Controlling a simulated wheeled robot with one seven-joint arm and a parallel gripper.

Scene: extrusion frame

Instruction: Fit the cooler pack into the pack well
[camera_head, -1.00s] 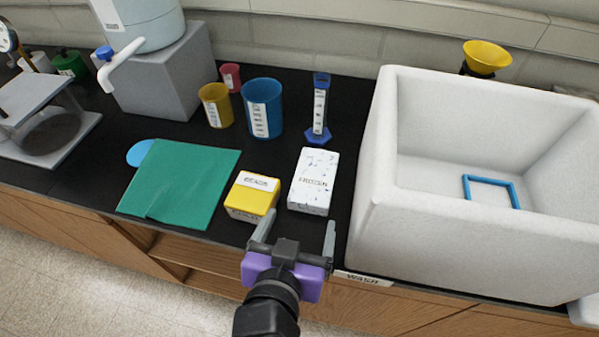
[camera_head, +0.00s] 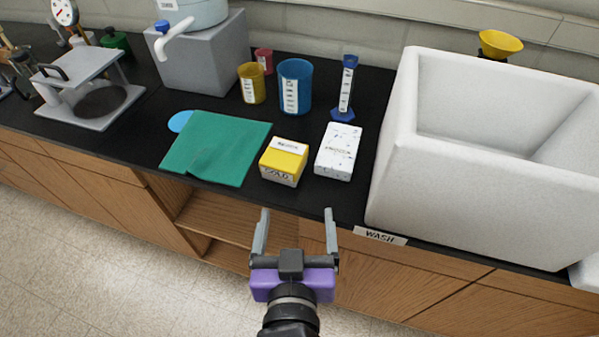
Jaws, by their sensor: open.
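A white speckled pack (camera_head: 339,151), its lettering too small to read surely, lies on the black counter and looks like the cooler pack. A yellow box (camera_head: 284,162) with a white label stands just left of it. My gripper (camera_head: 297,215) is open and empty, in front of the counter's front edge, nearer to me than both boxes and apart from them. The large white tub (camera_head: 480,190) stands to the right. Its inner floor is hidden behind its front wall, and the pack well is not visible now.
A green cloth (camera_head: 217,148) lies left of the yellow box. A blue beaker (camera_head: 295,87), a yellow beaker (camera_head: 251,83) and a blue-based cylinder (camera_head: 346,88) stand behind. A WASH label (camera_head: 380,237) marks the counter edge.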

